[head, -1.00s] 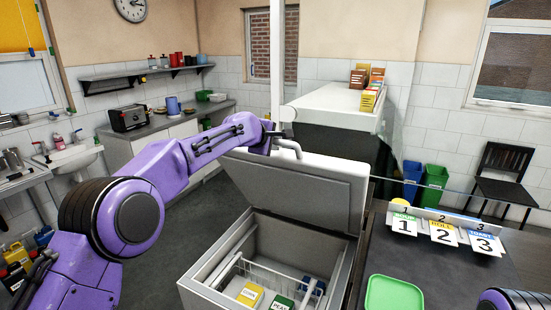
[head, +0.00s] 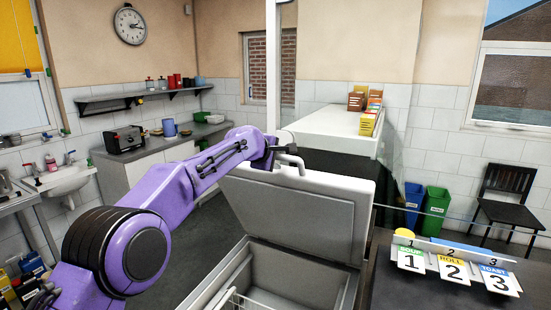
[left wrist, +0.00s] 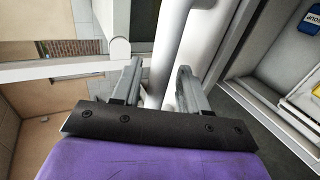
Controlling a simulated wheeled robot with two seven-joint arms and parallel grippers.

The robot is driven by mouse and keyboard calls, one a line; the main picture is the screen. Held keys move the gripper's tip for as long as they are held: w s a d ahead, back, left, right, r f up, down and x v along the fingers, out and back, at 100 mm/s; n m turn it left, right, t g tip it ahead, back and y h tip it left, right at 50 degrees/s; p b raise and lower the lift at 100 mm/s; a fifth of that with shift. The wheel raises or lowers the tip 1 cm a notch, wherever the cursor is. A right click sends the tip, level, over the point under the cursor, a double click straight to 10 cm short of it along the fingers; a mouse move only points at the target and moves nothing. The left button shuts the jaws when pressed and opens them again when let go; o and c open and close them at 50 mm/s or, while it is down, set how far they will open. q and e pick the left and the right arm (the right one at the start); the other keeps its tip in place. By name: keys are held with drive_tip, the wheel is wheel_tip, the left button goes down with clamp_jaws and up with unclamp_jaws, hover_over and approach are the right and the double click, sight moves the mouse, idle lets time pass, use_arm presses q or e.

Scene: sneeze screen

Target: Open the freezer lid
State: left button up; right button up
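The chest freezer (head: 245,277) stands in front of me. Its lid (head: 305,215) is raised steeply from its body, so the inside and part of the white basket (head: 240,300) show. A curved handle (head: 292,160) is at the lid's upper edge. My left gripper (head: 275,143) is at this handle. In the left wrist view, the fingers of my left gripper (left wrist: 160,75) lie on either side of the pale handle bar (left wrist: 162,80) and appear closed on it. My right gripper is out of view.
A dark counter (head: 420,290) with numbered cards (head: 452,266) is close on the freezer's right. A white-topped unit (head: 335,122) stands behind the lid. A sink (head: 65,182) and a side counter (head: 165,150) are at the left, with open floor between.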

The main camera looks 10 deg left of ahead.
use_arm(q)
drive_tip(key=shift+s+b, duration=0.2)
drive_tip(key=shift+b, duration=0.1)
drive_tip(key=b+v, duration=0.5)
drive_tip(key=v, duration=0.5)
drive_tip(key=shift+a, duration=0.1)
drive_tip(key=shift+w, duration=0.1)
